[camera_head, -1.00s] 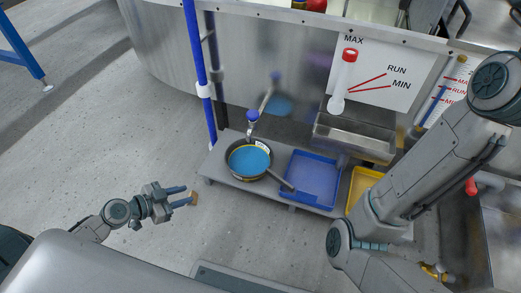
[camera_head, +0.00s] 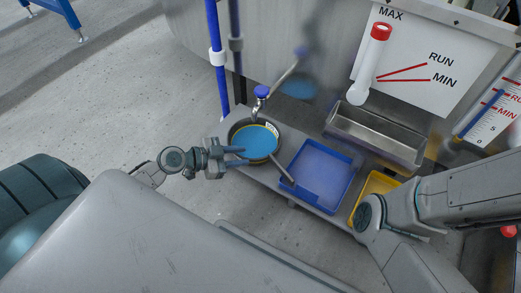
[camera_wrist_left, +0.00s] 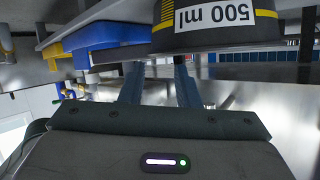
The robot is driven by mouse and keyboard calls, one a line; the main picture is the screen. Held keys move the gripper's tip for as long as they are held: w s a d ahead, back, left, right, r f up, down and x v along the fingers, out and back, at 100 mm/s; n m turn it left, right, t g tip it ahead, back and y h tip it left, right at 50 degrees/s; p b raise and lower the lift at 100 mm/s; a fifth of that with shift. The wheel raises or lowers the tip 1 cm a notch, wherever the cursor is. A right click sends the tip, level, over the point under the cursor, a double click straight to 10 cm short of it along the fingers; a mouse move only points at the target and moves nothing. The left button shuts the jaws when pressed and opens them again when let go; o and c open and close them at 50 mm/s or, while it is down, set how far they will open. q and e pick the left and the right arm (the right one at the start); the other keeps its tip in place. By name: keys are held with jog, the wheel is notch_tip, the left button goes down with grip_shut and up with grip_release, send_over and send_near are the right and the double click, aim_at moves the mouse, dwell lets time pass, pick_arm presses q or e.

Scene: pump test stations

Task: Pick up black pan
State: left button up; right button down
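The black pan (camera_head: 236,129) sits upright on the low grey shelf, under a blue-handled tap. It holds blue liquid, and its handle points toward the lower right, against the blue tray's near corner. In the left wrist view its dark side (camera_wrist_left: 225,40) shows above my fingers, with a white "500 ml" label and a yellow band. My left gripper (camera_head: 236,156) is open and empty at the pan's near left side. Its two fingers are apart, with a gap between them (camera_wrist_left: 158,85); whether a fingertip touches the pan cannot be told. My right gripper is out of view.
The blue tray (camera_head: 322,162) stands right of the pan, with a yellow tray (camera_head: 375,184) beyond it. The tap (camera_head: 262,93) hangs just behind the pan. A blue upright pole (camera_head: 218,58) stands behind left. The floor left of the shelf is clear.

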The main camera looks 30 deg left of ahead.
pick_arm(q)
jog(key=b+x, duration=0.1)
jog(key=x, duration=0.1)
jog(key=b+x, duration=0.1)
jog(key=x, duration=0.2)
jog(key=shift+s+d+f+b, duration=0.15)
jog(key=shift+s+d+b, duration=0.1)
jog(key=shift+b, duration=0.15)
jog(key=shift+w+d, duration=0.1)
jog(key=shift+w, duration=0.1)
grip_shut()
